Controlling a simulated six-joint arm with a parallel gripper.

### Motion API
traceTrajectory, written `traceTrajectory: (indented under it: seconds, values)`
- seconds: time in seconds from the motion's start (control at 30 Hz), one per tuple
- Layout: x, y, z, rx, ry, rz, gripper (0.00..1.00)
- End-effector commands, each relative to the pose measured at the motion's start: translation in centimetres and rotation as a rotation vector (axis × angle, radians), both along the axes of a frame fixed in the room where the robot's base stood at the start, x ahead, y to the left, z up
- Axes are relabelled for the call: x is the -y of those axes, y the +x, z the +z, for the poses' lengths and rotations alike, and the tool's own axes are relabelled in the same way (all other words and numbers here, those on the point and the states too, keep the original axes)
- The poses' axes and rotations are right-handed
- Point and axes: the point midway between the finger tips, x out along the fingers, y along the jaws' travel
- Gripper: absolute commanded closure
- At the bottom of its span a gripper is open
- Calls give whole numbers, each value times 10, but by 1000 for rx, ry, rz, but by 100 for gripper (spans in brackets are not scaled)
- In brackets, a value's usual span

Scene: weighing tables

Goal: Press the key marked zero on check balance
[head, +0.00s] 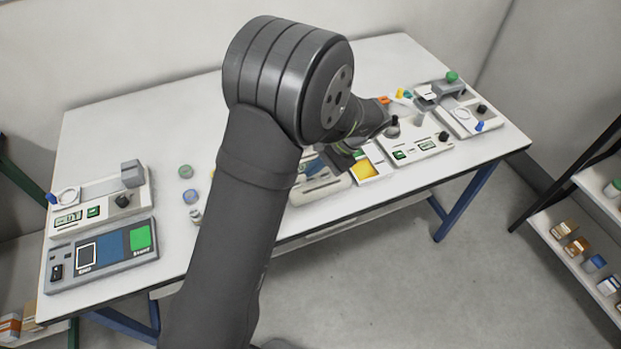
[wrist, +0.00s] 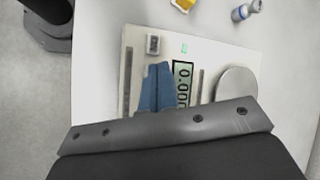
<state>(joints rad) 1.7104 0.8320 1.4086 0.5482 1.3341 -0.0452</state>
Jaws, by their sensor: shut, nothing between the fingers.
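In the wrist view a white balance (wrist: 132,55) lies under my gripper, with a round grey pan (wrist: 237,84), a display (wrist: 184,80) with zeros, a small grey switch-like part (wrist: 153,44) and a small green mark (wrist: 184,48). My gripper (wrist: 158,70) is shut, its blue fingers together over the balance left of the display. They hide part of its face, and no marked zero key can be read. Whether the tips touch it I cannot tell. In the head view my arm covers much of a pale instrument (head: 320,190) in the middle of the table.
On the white table (head: 130,115), a balance (head: 98,187) and a grey device with a green START key (head: 140,238) stand at left. A white instrument (head: 430,145) and another with a round pan (head: 470,118) stand at right. A yellow-topped tray (head: 368,170) sits near the middle.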

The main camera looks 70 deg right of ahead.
Motion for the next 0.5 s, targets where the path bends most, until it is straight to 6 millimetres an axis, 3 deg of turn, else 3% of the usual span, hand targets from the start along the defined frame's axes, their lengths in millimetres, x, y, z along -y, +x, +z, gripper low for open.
traceTrajectory:
  seconds: [0.33, 0.5]
  values:
    - [0, 0, 2, 0, 0, 0, 100]
    - [0, 0, 12, -1, -2, -1, 100]
